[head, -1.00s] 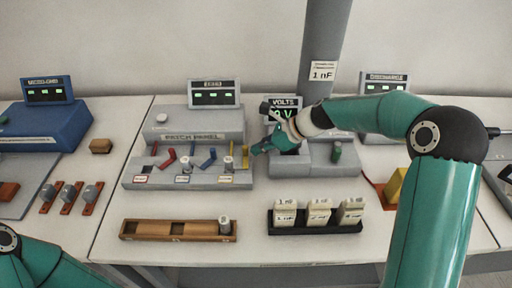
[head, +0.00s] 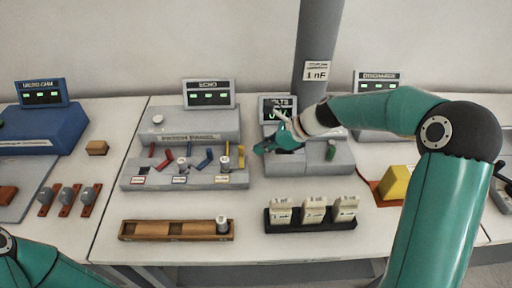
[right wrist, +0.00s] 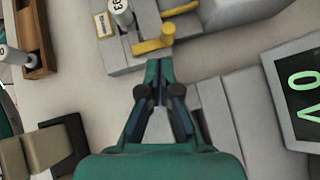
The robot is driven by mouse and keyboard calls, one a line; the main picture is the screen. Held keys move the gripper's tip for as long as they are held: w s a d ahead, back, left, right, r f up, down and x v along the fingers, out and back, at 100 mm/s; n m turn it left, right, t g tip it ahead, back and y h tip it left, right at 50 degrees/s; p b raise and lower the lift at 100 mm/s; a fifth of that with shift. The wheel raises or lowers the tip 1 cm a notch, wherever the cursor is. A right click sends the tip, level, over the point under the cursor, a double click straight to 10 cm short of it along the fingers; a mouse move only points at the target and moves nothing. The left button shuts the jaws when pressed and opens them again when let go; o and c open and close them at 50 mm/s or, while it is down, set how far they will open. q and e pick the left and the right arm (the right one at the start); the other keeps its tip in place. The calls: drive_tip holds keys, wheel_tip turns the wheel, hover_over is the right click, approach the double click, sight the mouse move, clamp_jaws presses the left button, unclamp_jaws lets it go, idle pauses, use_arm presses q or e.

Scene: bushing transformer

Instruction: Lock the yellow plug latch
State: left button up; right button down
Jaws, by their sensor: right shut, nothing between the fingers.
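The yellow plug latch (head: 241,153) is at the right end of the grey patch panel (head: 190,181). In the right wrist view the yellow latch (right wrist: 153,46) shows as a bar with a rounded knob, and a second yellow bar lies just beyond it. A pale cylindrical plug (head: 225,163) stands left of the latch; it also shows in the right wrist view (right wrist: 122,12). My right gripper (head: 260,150) is shut and empty, just right of the panel. In the right wrist view its fingertips (right wrist: 159,64) point at the latch across a small gap. My left gripper is out of view.
Red (head: 165,159) and blue (head: 204,160) levers stand further left on the panel. The volts unit (head: 300,165) is close on the right. A wooden tray (head: 150,231) and a black rack (head: 275,226) with several capacitors are in front.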

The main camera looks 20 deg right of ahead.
drive_tip(key=p+v, duration=0.1)
drive_tip(key=v, duration=0.1)
drive_tip(key=p+v, duration=0.1)
drive_tip(key=v, duration=0.1)
drive_tip(key=p+v, duration=0.1)
drive_tip(key=v, duration=0.1)
drive_tip(key=shift+w+d+r+p, duration=0.2)
drive_tip(key=shift+r+p, duration=0.05)
drive_tip(key=shift+p, duration=0.05)
drive_tip(key=shift+s+d+r, duration=0.25)
drive_tip(key=shift+d, duration=0.15)
